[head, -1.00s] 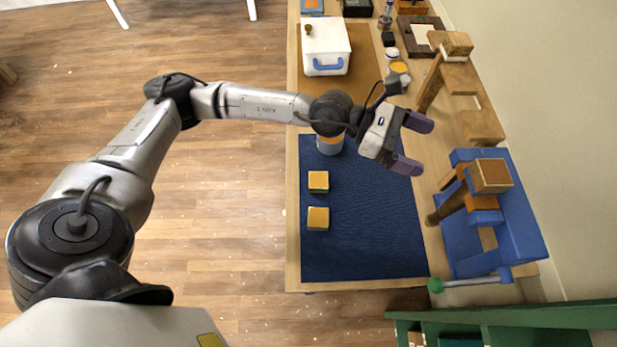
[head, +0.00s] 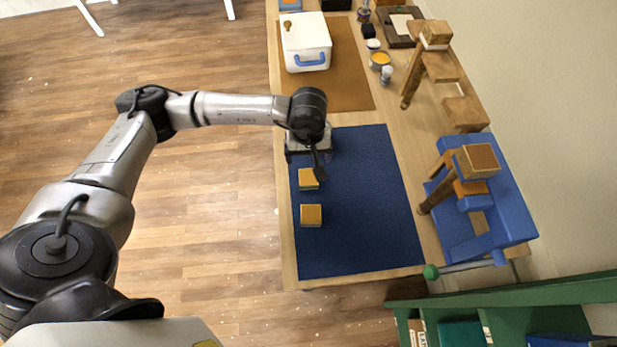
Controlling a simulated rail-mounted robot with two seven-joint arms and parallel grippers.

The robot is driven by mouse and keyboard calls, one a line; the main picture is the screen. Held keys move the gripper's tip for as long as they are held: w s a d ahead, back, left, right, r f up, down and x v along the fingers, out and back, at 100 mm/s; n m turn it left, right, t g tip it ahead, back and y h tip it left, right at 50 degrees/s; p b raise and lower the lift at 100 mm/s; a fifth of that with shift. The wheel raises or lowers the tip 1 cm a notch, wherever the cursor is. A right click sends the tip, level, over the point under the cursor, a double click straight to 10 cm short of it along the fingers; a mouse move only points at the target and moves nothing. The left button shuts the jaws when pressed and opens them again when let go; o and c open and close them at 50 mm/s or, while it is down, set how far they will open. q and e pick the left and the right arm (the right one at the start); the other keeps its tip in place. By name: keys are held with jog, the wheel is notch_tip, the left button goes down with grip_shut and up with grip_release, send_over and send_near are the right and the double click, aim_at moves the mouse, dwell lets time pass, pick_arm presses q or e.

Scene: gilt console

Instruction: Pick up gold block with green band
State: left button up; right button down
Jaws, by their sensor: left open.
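A gold-topped block with a green band along its lower side (head: 308,180) lies on the blue mat (head: 365,220), near the mat's left edge. A second gold-topped block (head: 311,215) sits just in front of it; its side shows a pale edge. My left gripper (head: 305,158) is open and points down just behind the green-banded block. My wrist hides most of the gripper, and I cannot tell whether a finger touches the block. My right gripper is out of view.
A white box with a blue handle (head: 306,42) stands on a brown mat (head: 350,85) at the back. A blue stand with wooden blocks (head: 510,210) is on the right. The right part of the blue mat is clear.

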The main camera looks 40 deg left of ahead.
aim_at(309, 177)
pick_arm(q)
notch_tip(309, 177, down, 7)
jog(key=shift+s+d+f, duration=0.1)
jog(key=shift+f, duration=1.25)
jog(key=shift+s+d+f, duration=0.1)
jog(key=shift+f, duration=1.25)
jog(key=shift+c, duration=0.3)
jog(key=c, duration=0.9)
jog(key=shift+c, duration=0.3)
jog(key=shift+r, duration=0.1)
